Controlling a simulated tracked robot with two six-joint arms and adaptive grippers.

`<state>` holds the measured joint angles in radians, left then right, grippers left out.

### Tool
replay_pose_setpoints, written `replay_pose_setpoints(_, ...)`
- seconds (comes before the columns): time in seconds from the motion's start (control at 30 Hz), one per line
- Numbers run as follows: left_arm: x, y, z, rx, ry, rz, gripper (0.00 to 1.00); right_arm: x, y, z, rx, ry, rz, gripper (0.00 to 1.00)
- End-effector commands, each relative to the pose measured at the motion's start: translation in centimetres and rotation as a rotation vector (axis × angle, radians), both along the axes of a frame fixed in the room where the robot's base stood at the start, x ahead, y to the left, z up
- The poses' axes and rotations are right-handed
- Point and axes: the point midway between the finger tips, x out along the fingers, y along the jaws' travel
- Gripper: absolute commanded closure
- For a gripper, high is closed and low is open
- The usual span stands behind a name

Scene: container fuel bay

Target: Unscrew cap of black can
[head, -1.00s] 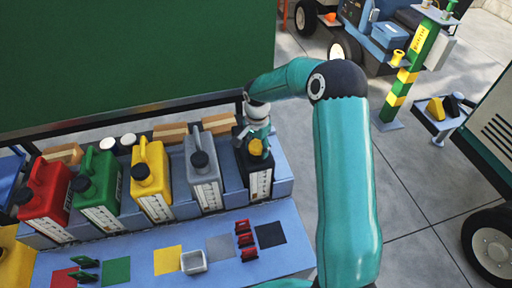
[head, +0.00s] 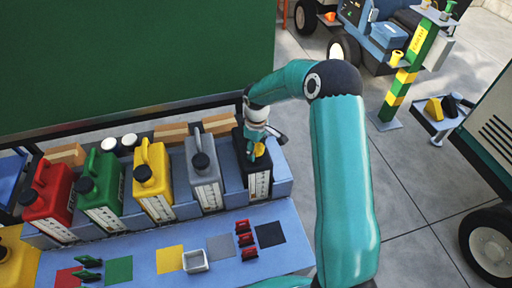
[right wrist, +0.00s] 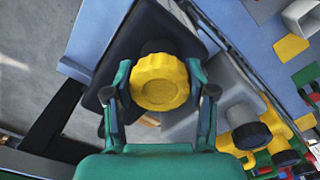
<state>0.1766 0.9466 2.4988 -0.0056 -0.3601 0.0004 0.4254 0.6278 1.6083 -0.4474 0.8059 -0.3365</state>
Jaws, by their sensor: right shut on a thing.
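The black can (head: 246,172) stands at the right end of the row of cans, with a white label on its front. Its yellow cap (right wrist: 159,84) is ribbed and sits at the middle of the right wrist view; the can's dark body (right wrist: 148,24) shows behind it. My right gripper (head: 259,147) reaches down over the can from above. In the right wrist view its two fingers (right wrist: 159,76) are shut on the yellow cap, one on each side. In the head view the gripper hides part of the cap. My left gripper is not in view.
Grey (head: 203,175), yellow (head: 152,185), green (head: 100,195) and red (head: 46,200) cans stand left of the black can. In front lies a blue surface with coloured squares, red clips (head: 246,240) and a small white tray (head: 196,262). A green wall (head: 130,55) rises behind.

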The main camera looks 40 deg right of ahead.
Motion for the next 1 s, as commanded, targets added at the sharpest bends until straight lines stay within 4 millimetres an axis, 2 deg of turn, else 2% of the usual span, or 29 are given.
replay_pose_setpoints(0.1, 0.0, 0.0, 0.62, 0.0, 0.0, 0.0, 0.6, 0.04, 0.04, 0.2, 0.0, -0.001, 0.176, 0.86)
replay_pose_setpoints(0.2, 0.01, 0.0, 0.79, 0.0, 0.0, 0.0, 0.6, 0.03, 0.05, 0.14, 0.0, -0.001, 0.276, 0.86)
replay_pose_setpoints(0.5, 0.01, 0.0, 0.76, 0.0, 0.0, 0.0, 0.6, 0.0, 0.07, -0.01, 0.0, 0.001, 0.324, 0.86)
replay_pose_setpoints(0.53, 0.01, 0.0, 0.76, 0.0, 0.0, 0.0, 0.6, -0.02, 0.08, -0.01, 0.0, 0.001, 0.324, 0.41)
replay_pose_setpoints(0.63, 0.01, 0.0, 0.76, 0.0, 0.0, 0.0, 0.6, -0.03, 0.08, -0.01, 0.001, 0.002, 0.322, 0.24)
replay_pose_setpoints(1.0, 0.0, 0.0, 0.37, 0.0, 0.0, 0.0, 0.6, -0.03, 0.03, -0.16, 0.0, 0.001, 0.292, 0.23)
